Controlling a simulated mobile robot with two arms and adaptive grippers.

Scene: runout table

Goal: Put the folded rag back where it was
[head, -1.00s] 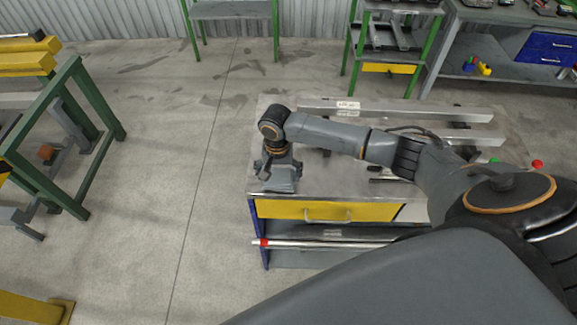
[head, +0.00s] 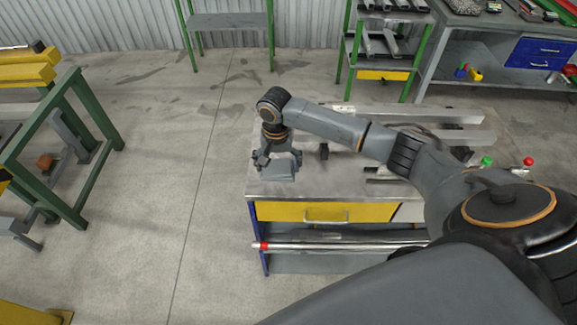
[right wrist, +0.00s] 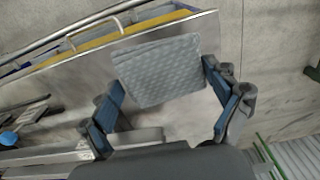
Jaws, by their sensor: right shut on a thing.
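The folded rag (head: 284,173) is a grey, textured rectangle at the front left of the workbench top (head: 340,187). In the right wrist view the rag (right wrist: 150,66) lies flat between the blue-padded fingers. My right gripper (head: 278,163) points down at it and is shut on it by its two sides; the fingers stand wide apart across its width. Whether the rag touches the bench top or hangs just above it I cannot tell. My left gripper is out of view.
Long metal bars (head: 425,117) lie at the back of the bench. A green button (head: 487,161) and a red button (head: 529,161) stand at its right. A yellow drawer (head: 325,212) is below the front edge. A red-banded rod (head: 340,245) sticks out left on the lower shelf.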

